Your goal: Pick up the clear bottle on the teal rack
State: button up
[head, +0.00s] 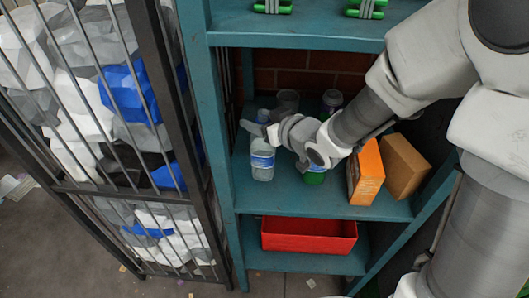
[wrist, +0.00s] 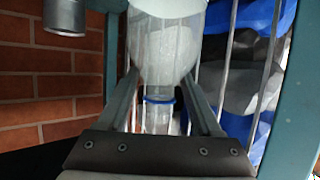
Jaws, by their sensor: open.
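The clear bottle (head: 262,171) with a blue and white label stands upright on the middle shelf of the teal rack (head: 300,205), near its left post. My gripper (head: 258,134) is at the bottle's upper part in the head view, partly hiding it. In the wrist view, which looks upside down, the bottle (wrist: 165,45) lies between the two spread fingers of my gripper (wrist: 160,80), and its narrowing neck has a blue ring. The fingers are open. Contact between fingers and bottle cannot be told.
A green item (head: 314,178) is partly hidden under my wrist. An orange box (head: 367,172) and a brown box (head: 405,166) stand right. A red bin (head: 310,243) sits below. A barred cage (head: 110,110) stands left.

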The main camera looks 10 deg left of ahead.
jog(key=shift+w+a+f, duration=0.25)
jog(key=shift+w+a, duration=0.2)
grip_shut()
